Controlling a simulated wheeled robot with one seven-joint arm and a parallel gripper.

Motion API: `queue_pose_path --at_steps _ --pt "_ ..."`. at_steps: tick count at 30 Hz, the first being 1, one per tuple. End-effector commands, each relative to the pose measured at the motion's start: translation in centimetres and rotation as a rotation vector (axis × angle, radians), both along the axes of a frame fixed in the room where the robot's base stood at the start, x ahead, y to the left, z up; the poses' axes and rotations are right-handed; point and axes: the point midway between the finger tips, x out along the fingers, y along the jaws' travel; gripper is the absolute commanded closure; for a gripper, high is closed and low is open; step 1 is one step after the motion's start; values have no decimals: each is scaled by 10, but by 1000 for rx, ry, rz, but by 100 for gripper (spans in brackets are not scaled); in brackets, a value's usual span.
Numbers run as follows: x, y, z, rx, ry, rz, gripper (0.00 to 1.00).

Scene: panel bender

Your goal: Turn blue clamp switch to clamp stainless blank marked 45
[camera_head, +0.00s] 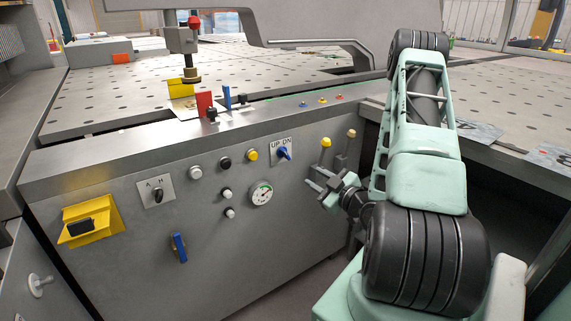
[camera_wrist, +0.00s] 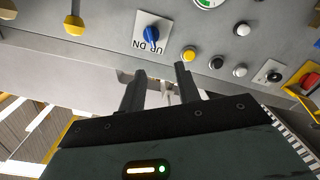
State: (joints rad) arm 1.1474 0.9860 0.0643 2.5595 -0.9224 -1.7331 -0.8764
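A blue switch (camera_head: 284,153) on a plate marked UP and DN sits on the grey front panel. It also shows, upside down, in the wrist view (camera_wrist: 151,34). My gripper (camera_head: 316,188) is in front of the panel, below and right of this switch, apart from it. In the wrist view its two dark fingers (camera_wrist: 158,85) are spread with a gap between them and hold nothing. A clamp post (camera_head: 183,42) stands over the table, above a small light plate (camera_head: 186,110) with yellow and red pieces. I cannot read a 45 there.
A second blue handle (camera_head: 179,247) is lower on the panel. A yellow-knobbed lever (camera_head: 326,143) stands close to my gripper. A gauge (camera_head: 261,194), several buttons and a yellow box (camera_head: 88,222) are on the panel. Marked sheets (camera_head: 480,130) lie on the right table.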

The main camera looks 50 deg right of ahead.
Motion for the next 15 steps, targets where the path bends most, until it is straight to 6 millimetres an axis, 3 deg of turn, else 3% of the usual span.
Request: queue_pose_path --at_steps 5,11,15 --pt "-8 -10 1 -11 -45 -36 67" --pt "20 -16 1 -14 -47 -34 67" --pt "25 -19 -5 -15 -44 -34 67"
